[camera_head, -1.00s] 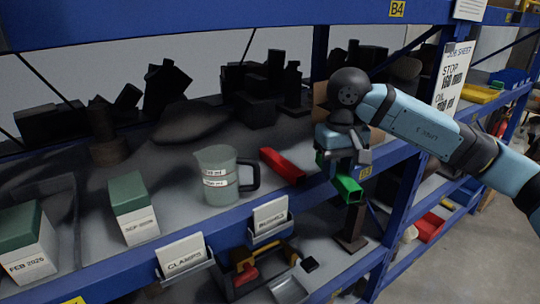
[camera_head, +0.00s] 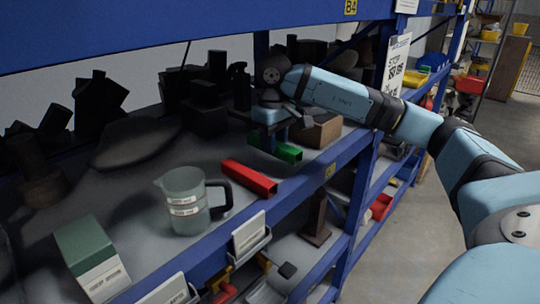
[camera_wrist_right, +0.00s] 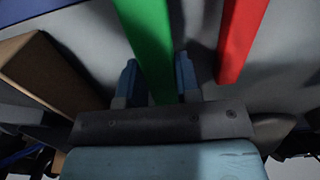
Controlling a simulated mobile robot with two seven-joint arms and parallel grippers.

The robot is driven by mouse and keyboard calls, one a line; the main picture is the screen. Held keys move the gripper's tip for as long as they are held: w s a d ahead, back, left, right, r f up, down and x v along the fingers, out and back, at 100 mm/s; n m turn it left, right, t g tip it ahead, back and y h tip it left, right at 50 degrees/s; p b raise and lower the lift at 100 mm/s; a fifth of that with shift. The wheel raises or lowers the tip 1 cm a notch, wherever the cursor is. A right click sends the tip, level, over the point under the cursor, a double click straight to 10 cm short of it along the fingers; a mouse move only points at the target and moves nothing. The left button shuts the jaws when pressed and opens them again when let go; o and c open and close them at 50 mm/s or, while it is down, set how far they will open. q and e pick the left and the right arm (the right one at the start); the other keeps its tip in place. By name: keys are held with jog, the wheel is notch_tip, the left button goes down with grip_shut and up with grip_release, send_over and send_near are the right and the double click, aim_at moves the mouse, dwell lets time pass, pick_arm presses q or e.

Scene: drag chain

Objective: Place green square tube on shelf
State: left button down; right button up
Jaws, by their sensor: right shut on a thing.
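The green square tube (camera_head: 288,152) is over the grey shelf deck (camera_head: 235,222), behind the red square tube (camera_head: 248,178) and close to the deck; I cannot tell if it touches. My right gripper (camera_head: 270,142) reaches in from the right and is shut on the green tube. In the right wrist view, the green tube (camera_wrist_right: 148,38) runs between the two fingers (camera_wrist_right: 157,80), roughly parallel to the red tube (camera_wrist_right: 240,35) and apart from it. My left gripper is not in view.
A cardboard box (camera_head: 318,131) stands right of the green tube. Dark parts (camera_head: 205,105) fill the back. A blue beam (camera_head: 300,185) edges the shelf; bare deck lies around the red tube.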

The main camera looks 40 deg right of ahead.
jog(key=shift+f, duration=1.9)
jog(key=shift+a, duration=0.1)
jog(key=shift+f, duration=0.2)
jog(key=o, duration=0.9)
jog(key=shift+o, duration=0.2)
jog(key=shift+r, duration=0.15)
notch_tip(320, 180, up, 8)
jog(key=shift+f, duration=0.15)
